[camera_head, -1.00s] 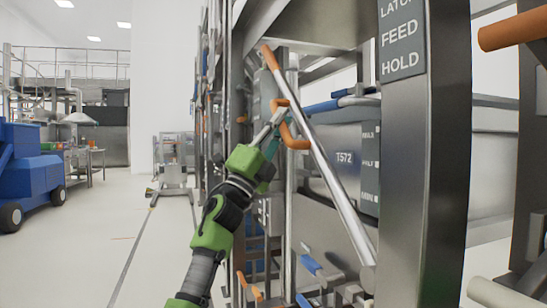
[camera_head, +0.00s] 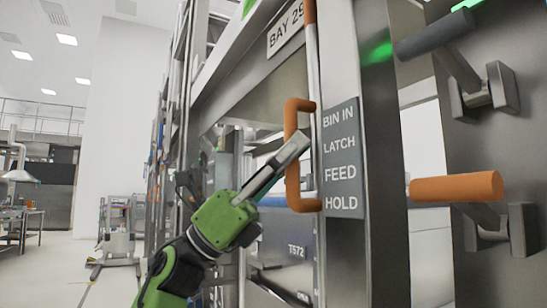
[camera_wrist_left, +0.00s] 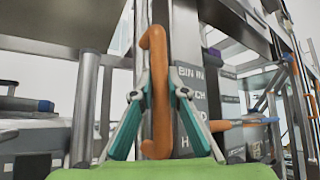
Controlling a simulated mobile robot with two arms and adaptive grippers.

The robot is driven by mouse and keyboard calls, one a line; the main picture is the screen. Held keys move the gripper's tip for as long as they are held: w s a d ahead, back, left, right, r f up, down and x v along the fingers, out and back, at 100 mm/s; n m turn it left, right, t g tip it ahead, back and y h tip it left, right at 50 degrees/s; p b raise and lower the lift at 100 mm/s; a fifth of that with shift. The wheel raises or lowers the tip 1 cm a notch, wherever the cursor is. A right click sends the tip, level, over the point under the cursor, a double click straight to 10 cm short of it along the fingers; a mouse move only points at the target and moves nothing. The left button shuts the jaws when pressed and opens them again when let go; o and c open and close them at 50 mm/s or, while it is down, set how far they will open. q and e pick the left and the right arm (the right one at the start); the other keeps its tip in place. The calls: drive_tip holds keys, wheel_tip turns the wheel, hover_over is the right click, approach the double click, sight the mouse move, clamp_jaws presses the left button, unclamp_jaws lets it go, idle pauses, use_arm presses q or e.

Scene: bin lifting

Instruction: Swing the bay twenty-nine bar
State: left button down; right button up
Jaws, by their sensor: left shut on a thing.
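The bay twenty-nine bar (camera_head: 314,90) is a steel bar with an orange end at the top. It stands nearly upright along the post beside the BIN IN, LATCH, FEED, HOLD plate (camera_head: 341,160). Its orange C-shaped handle (camera_head: 291,180) sticks out to the left of it and also shows in the left wrist view (camera_wrist_left: 159,125). My left gripper (camera_head: 302,141) is shut on this handle, with one finger on each side of it in the left wrist view. The bar's lower end is hidden or out of the head view. My right gripper is not in view.
The BAY 29 sign (camera_head: 286,32) is on the frame above. Right of the post, an orange-gripped lever (camera_head: 456,187) and a grey-gripped lever (camera_head: 437,34) stick out from a steel panel. A green light glows on the metal. Open floor lies at the left.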

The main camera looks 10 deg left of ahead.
use_arm(q)
drive_tip(key=shift+s+d+f+m+g, duration=0.1)
drive_tip(key=shift+s+d+m+g, duration=0.4)
drive_tip(key=shift+s+d+m, duration=0.3)
drive_tip(key=shift+s+a, duration=0.1)
drive_tip(key=c, duration=2)
unclamp_jaws()
drive_tip(key=shift+o, duration=0.2)
drive_tip(key=shift+s, duration=0.1)
drive_tip(key=shift+a, duration=0.1)
